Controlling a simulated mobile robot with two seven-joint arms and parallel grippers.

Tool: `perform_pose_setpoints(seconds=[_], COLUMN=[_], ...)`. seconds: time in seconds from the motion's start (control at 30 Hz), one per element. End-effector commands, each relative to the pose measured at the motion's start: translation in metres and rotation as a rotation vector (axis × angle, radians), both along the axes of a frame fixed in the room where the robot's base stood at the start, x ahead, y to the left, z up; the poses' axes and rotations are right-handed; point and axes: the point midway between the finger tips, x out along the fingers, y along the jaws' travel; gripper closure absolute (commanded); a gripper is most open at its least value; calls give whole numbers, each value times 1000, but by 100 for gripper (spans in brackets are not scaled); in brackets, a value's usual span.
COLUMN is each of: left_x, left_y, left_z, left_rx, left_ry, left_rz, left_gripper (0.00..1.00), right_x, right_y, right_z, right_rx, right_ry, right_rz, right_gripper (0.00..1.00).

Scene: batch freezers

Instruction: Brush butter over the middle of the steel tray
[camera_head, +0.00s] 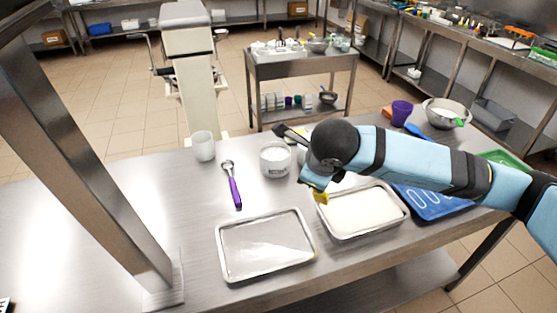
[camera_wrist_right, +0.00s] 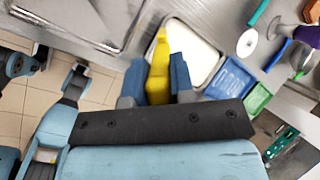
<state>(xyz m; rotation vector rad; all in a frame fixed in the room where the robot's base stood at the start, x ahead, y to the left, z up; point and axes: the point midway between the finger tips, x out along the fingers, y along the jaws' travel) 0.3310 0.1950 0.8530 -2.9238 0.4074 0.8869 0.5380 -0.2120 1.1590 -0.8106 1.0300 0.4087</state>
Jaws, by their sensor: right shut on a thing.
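The empty steel tray (camera_head: 243,268) lies flat at the front of the steel table in the head view. Its bare bottom shows a bright streak that could be a reflection or a film. My right gripper (camera_head: 316,188) is shut on a yellow brush (camera_head: 321,198), whose lower end shows over the left edge of a second metal tray filled with something cream-white (camera_head: 362,212). Whether the brush touches it I cannot tell. In the right wrist view the yellow brush (camera_wrist_right: 158,75) sits between the two blue fingers.
A blue tray (camera_head: 440,203) lies right of the cream-filled tray. A steel post (camera_head: 90,150) rises at left. The table's left part is clear.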

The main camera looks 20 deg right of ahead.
Motion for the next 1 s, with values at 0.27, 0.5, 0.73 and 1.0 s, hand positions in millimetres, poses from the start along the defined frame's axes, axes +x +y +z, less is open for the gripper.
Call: perform_pose_setpoints(seconds=[0.27, 0.5, 0.73, 1.0], left_x=[0, 0, 0, 0], left_y=[-3, -4, -4, -3], left_z=[-52, -68, -70, -76], left_rx=[-7, -11, -12, -12], left_ry=[4, 8, 9, 18], left_rz=[-3, -5, -4, -1], left_gripper=[57, 57, 57, 57], right_x=[34, 44, 45, 45], right_y=[32, 42, 44, 43], right_z=[2, 19, 17, -10], right_rx=[219, 369, 397, 395], right_ry=[129, 159, 162, 162], right_rz=[-467, -745, -796, -794], right_gripper=[100, 100, 100, 100])
